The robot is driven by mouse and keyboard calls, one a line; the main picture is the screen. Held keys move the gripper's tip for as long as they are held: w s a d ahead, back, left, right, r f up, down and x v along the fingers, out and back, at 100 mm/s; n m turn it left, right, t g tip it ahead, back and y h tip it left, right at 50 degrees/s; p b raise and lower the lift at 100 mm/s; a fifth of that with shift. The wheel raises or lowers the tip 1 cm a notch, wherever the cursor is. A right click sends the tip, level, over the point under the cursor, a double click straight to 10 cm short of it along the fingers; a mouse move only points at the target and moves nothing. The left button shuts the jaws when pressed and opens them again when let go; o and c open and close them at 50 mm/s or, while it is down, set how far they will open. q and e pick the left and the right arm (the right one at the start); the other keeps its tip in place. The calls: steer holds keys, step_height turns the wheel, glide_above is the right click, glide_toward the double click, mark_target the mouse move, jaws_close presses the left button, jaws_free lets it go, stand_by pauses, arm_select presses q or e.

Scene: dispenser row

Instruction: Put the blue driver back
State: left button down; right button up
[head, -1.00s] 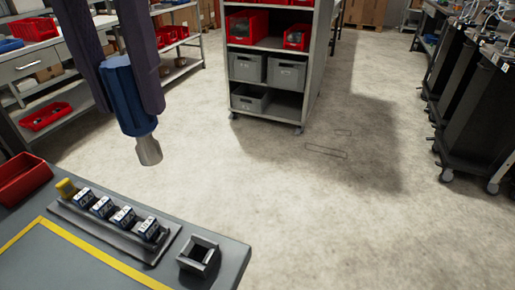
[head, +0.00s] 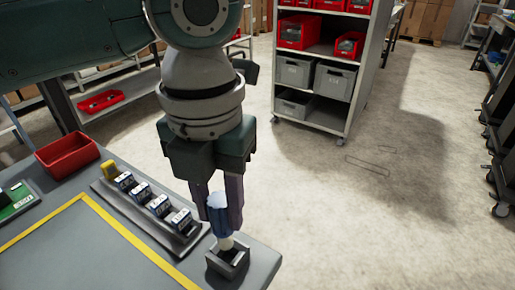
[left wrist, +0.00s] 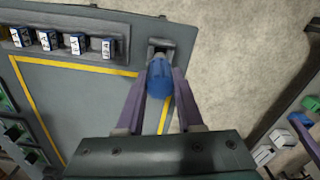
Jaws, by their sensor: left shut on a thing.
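My left gripper (head: 222,212) is shut on the blue driver (head: 218,218), which has a blue body and a pale metal tip pointing down. The driver is just above the small square metal holder (head: 227,262) at the table's corner. Its tip is at the holder's opening; I cannot tell whether it has entered. In the left wrist view the blue driver (left wrist: 160,82) sits between the two purple fingers, next to the holder (left wrist: 160,50), and covers part of it. My right gripper is not in view.
A metal rail (head: 135,210) with several labelled blue-and-white blocks and a yellow piece (head: 108,168) lies left of the holder. A red bin (head: 66,153) and a green board (head: 14,200) are on the table. Yellow tape (head: 125,235) marks its surface. Shelving (head: 345,105) stands beyond open floor.

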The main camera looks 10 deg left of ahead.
mark_target(222, 226)
arm_select(q)
steer(key=shift+f, duration=1.25)
steer(key=shift+f, duration=0.1)
steer(key=shift+f+b, duration=0.4)
steer(key=shift+f, duration=0.1)
steer(key=c, duration=0.5)
jaws_free()
steer(key=shift+c, duration=0.2)
step_height(222, 226, up, 13)
steer(key=shift+r+p, duration=0.15)
steer(key=shift+p, duration=0.55)
steer(key=s+d+f+n+t+h, duration=0.1)
steer(key=s+d+f+n+h, duration=0.2)
steer(key=n, duration=0.6)
steer(key=s+d+f+n+t+h, duration=0.1)
steer(key=s+d+f+n, duration=0.1)
steer(key=s+f+n, duration=0.5)
steer(key=s+a+f+n+t+y, duration=0.1)
steer(key=s+a+n+y, duration=0.2)
steer(key=a+n, duration=1)
steer(key=s+n, duration=0.3)
steer(key=n, duration=0.3)
steer(key=shift+t+y, duration=0.3)
steer(key=shift+y, duration=0.1)
